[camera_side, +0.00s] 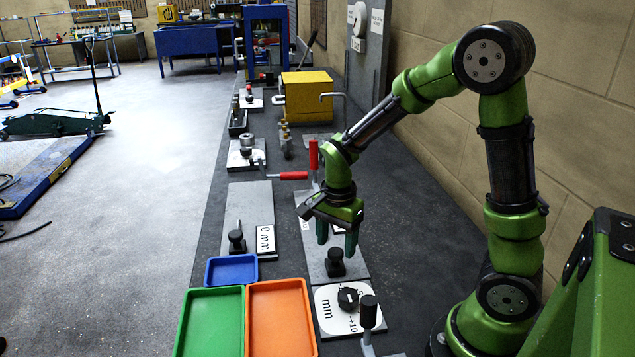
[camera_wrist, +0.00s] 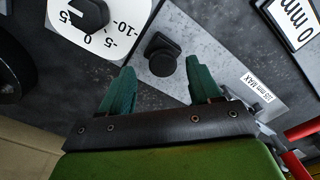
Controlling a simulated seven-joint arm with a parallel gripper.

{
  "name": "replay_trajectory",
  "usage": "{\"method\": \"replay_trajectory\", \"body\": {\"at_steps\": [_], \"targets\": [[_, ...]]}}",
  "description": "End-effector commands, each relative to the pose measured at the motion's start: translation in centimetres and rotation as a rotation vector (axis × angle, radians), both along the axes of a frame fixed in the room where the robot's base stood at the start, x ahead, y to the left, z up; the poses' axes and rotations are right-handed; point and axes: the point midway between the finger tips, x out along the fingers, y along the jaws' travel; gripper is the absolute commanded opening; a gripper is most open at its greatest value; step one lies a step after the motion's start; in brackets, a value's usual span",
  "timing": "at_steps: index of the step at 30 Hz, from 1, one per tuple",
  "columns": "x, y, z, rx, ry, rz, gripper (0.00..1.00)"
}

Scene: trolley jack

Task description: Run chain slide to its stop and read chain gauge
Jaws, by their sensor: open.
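My gripper (camera_side: 336,247) is open and points down above a black knob (camera_side: 335,266) on a grey slide plate (camera_side: 318,262). In the wrist view the knob (camera_wrist: 161,56) lies just beyond and between the two green fingertips (camera_wrist: 160,68), which are not closed on it. The plate carries a label ending in "mm MAX" (camera_wrist: 261,88). A white dial gauge (camera_side: 335,308) marked in mm has a black pointer hub; the wrist view shows part of its scale (camera_wrist: 105,42), around -10, -5, 0 and 5. No name marks either as the chain one.
A second grey plate (camera_side: 240,203) with a black knob (camera_side: 236,242) and a "0 mm" label (camera_side: 265,239) lies to the left. Blue (camera_side: 232,257), green (camera_side: 192,335) and orange (camera_side: 258,348) trays stand in front. Red-handled levers (camera_side: 294,176) stand close behind my gripper, and a black-topped post (camera_side: 368,310) beside the dial.

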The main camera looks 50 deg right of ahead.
Motion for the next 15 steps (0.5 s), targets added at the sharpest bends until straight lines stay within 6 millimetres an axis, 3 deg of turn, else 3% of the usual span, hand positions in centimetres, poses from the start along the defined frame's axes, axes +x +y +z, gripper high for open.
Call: {"method": "replay_trajectory", "body": {"at_steps": [9, 15], "targets": [[0.1, 0.0, 7.9, 0.001, -0.008, 0.0, 0.63], [0.0, 0.0, 12.0, 0.0, -0.004, 0.0, 0.63]]}}
